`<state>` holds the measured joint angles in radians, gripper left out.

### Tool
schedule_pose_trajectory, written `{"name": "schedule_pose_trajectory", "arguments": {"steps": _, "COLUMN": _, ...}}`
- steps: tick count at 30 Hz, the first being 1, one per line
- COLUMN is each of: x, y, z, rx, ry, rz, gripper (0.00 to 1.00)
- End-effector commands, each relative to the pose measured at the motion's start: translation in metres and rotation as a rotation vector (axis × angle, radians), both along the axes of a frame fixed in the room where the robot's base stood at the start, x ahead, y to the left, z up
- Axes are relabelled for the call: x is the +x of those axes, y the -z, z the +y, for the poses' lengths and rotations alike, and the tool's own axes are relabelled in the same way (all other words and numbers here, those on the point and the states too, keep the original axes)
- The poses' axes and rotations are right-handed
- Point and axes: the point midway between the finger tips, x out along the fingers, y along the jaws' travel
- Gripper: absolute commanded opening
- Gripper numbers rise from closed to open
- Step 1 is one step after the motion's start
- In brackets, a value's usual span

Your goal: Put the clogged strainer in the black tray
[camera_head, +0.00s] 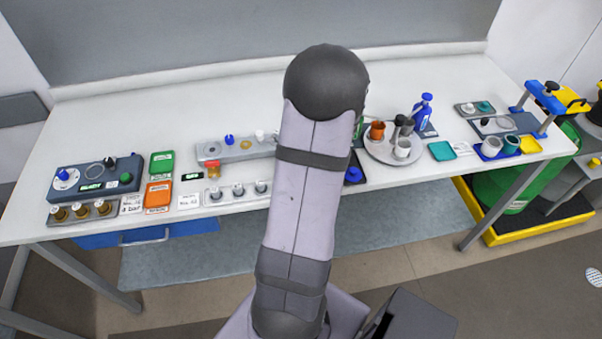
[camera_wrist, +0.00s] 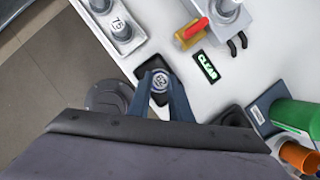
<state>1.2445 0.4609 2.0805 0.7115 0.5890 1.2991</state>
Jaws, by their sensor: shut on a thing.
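My gripper (camera_wrist: 162,92) shows in the wrist view with its two blue-grey fingers closed on either side of a small round piece (camera_wrist: 160,79). The piece has a pale marked top; I take it for the strainer, but whether it is clogged cannot be told. A small dark tray-like pad (camera_wrist: 150,62) shows behind and around the piece. Whether the piece touches it or hangs above it is unclear. In the head view my arm hides the gripper and the held piece.
A rack (camera_wrist: 121,33) of grey pieces, one marked 75, stands near the table edge. A red-and-yellow part (camera_wrist: 190,33) and a CLEAR display (camera_wrist: 206,66) lie to the right. A green cylinder (camera_wrist: 297,115) and an orange cup (camera_wrist: 300,156) stand at lower right.

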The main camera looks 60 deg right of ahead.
Motion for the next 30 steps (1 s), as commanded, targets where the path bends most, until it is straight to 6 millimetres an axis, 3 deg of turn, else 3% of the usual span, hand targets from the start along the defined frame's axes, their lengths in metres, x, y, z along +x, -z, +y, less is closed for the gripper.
{"name": "schedule_pose_trajectory", "arguments": {"steps": 23, "x": 0.0000, "y": 0.0042, "z": -0.0003, "rx": 0.000, "ry": 0.000, "rz": 0.000, "gripper": 0.00}}
{"name": "schedule_pose_trajectory", "arguments": {"steps": 24, "x": 0.0000, "y": 0.0042, "z": -0.0003, "rx": 0.000, "ry": 0.000, "rz": 0.000, "gripper": 0.23}}
{"name": "schedule_pose_trajectory", "arguments": {"steps": 26, "x": 0.0000, "y": 0.0042, "z": -0.0003, "rx": 0.000, "ry": 0.000, "rz": 0.000, "gripper": 0.37}}
{"name": "schedule_pose_trajectory", "arguments": {"steps": 30, "x": 0.0000, "y": 0.0042, "z": -0.0003, "rx": 0.000, "ry": 0.000, "rz": 0.000, "gripper": 0.40}}
